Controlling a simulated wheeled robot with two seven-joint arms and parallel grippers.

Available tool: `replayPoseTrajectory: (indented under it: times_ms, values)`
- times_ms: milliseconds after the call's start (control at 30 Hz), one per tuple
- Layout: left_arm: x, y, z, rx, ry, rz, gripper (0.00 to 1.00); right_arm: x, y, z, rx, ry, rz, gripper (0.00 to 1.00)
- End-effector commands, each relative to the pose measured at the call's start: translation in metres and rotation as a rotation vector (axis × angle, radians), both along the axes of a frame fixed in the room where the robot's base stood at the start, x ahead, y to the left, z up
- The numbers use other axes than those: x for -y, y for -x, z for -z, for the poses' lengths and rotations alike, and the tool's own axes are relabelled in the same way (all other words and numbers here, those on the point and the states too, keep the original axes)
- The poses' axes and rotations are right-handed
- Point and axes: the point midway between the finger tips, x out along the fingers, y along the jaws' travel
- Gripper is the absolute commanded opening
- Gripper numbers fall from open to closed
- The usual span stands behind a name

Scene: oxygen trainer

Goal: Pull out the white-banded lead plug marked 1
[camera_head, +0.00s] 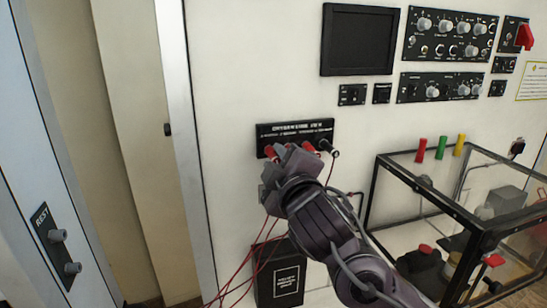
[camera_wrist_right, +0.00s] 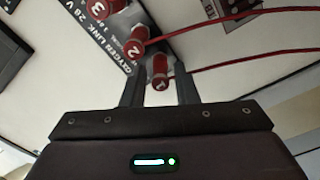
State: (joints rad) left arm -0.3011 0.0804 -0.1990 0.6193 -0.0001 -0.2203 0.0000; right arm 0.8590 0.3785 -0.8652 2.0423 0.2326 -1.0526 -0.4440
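The red lead plug marked 1 (camera_wrist_right: 160,72) sits at the panel end of the row in the right wrist view, with a red lead beside it. A white band on it is hard to make out. My right gripper (camera_wrist_right: 160,92) has its two fingers apart, one on each side of this plug, with a gap visible. In the head view my right gripper (camera_head: 290,158) is at the black oxygen link panel (camera_head: 295,130) and hides part of it. Red plugs marked 2 (camera_wrist_right: 137,47) and 3 (camera_wrist_right: 101,9) are beside plug 1. My left gripper is not in view.
Red leads hang below the panel past a black box (camera_head: 280,275). A black-framed clear case (camera_head: 375,195) stands at the right. A dark screen (camera_head: 360,40) and switch panels (camera_head: 450,35) are above.

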Motion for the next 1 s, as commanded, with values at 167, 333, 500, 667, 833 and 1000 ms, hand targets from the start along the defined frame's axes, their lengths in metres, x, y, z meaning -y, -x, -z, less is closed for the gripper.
replayPoseTrajectory:
  times_ms: [167,333,500,667,833,1000]
  values:
    - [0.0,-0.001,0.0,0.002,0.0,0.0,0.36,0.0,0.0,0.0,0.0,0.0,0.0,0.03]
    - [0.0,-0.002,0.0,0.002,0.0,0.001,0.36,0.0,0.0,0.0,0.0,0.0,0.0,0.0]
    - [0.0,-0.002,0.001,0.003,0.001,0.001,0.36,0.001,0.003,0.0,0.001,0.0,0.0,0.0]
    - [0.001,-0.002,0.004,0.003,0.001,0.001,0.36,0.003,0.009,0.001,0.0,0.0,-0.001,0.0]
    - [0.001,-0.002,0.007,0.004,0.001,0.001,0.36,0.005,0.016,0.001,0.0,0.0,-0.001,0.0]
    - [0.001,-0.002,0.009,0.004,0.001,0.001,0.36,0.007,0.022,0.001,0.0,0.0,0.0,0.0]
